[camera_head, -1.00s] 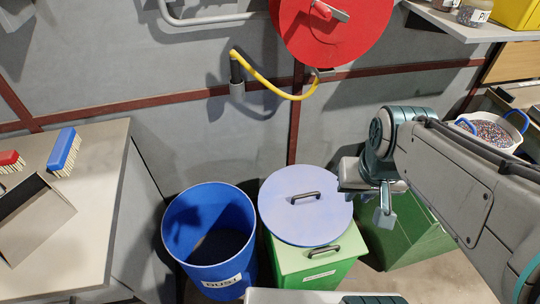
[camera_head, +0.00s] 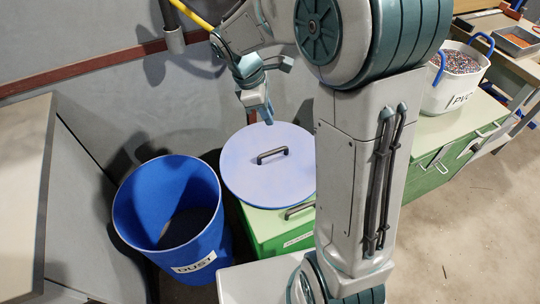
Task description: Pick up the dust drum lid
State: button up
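The dust drum lid (camera_head: 252,178) is a pale lavender-blue disc with a dark bar handle (camera_head: 272,155) at its middle. It lies flat on top of a green box (camera_head: 262,226), and my arm covers its right edge. My gripper (camera_head: 266,117) is above the lid's far edge, behind the handle, pointing down. It is small and partly turned away, so its finger gap does not show clearly. Nothing shows held in it. The blue dust drum (camera_head: 222,232), labelled DUST, stands open to the left of the lid, with dark contents low inside.
A grey bench (camera_head: 22,190) stands at the left. A white PVC tub (camera_head: 436,98) with blue handles stands on green cabinets at the right. Bare floor lies at the lower right.

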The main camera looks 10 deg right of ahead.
jog(key=w+a+f+n+h+b, duration=0.15)
jog(key=w+f+n+b, duration=0.35)
jog(key=f, duration=0.6)
jog(key=b, duration=0.1)
send_near(274, 152)
jog(key=shift+n+g, duration=0.3)
jog(key=shift+n, duration=0.1)
jog(key=f, duration=0.1)
jog(key=d+f, duration=0.2)
jog(key=f, duration=0.1)
jog(key=shift+w, duration=0.35)
jog(key=shift+b+x, duration=1.45)
jog(key=shift+x, duration=1.65)
jog(key=shift+a, duration=0.15)
jog(key=shift+c, duration=0.2)
grip_shut()
